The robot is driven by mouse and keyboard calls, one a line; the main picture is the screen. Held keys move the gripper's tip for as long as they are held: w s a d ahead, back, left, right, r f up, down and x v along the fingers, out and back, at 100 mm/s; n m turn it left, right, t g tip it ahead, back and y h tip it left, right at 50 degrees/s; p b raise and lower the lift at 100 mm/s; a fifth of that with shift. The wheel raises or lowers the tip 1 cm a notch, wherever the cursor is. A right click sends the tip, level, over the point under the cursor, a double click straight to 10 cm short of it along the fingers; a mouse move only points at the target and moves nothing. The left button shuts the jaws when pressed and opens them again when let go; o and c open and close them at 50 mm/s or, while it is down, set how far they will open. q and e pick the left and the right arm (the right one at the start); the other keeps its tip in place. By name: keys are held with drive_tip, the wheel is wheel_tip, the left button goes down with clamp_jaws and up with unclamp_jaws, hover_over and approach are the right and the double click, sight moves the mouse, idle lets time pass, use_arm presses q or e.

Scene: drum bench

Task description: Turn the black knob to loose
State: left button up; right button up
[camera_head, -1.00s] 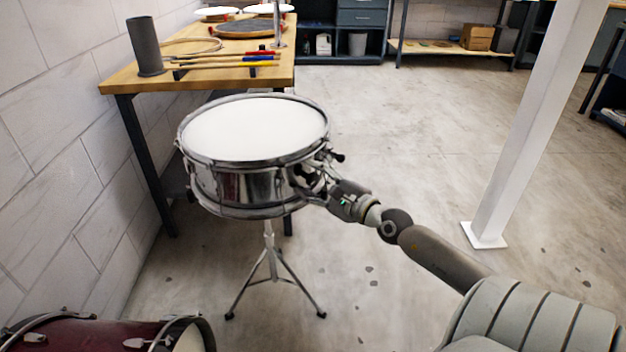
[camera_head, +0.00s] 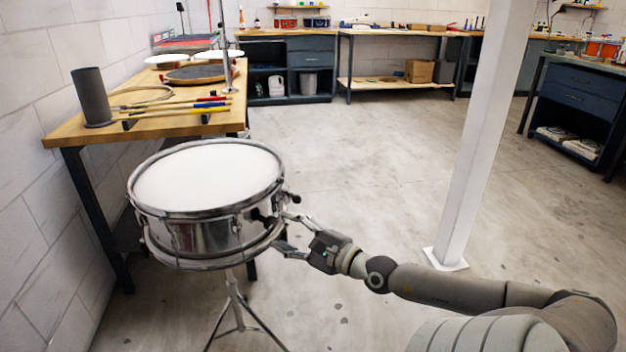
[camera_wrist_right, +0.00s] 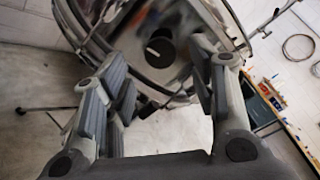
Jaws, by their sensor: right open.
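A chrome snare drum with a white head (camera_head: 207,180) stands on a tripod stand. A black round knob (camera_wrist_right: 160,51) with a pale mark sits on the drum's shiny side in the right wrist view. It shows small on the drum's right side in the head view (camera_head: 257,214). My right gripper (camera_head: 281,232) is open beside the drum's right side, its fingers pointing at it. In the right wrist view the two fingers (camera_wrist_right: 160,72) are spread, with the knob beyond the gap between them. Nothing is held. My left gripper is out of view.
A wooden bench (camera_head: 60,135) with a dark cylinder (camera_head: 91,98), mallets (camera_head: 175,110) and drum parts stands behind the drum. A white post (camera_head: 478,140) rises at right. A block wall is at left. Floor between drum and post is clear.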

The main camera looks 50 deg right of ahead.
drive_tip(key=s, duration=0.6)
drive_tip(key=shift+s+d, duration=0.2)
drive_tip(key=shift+d, duration=0.1)
idle(0.6)
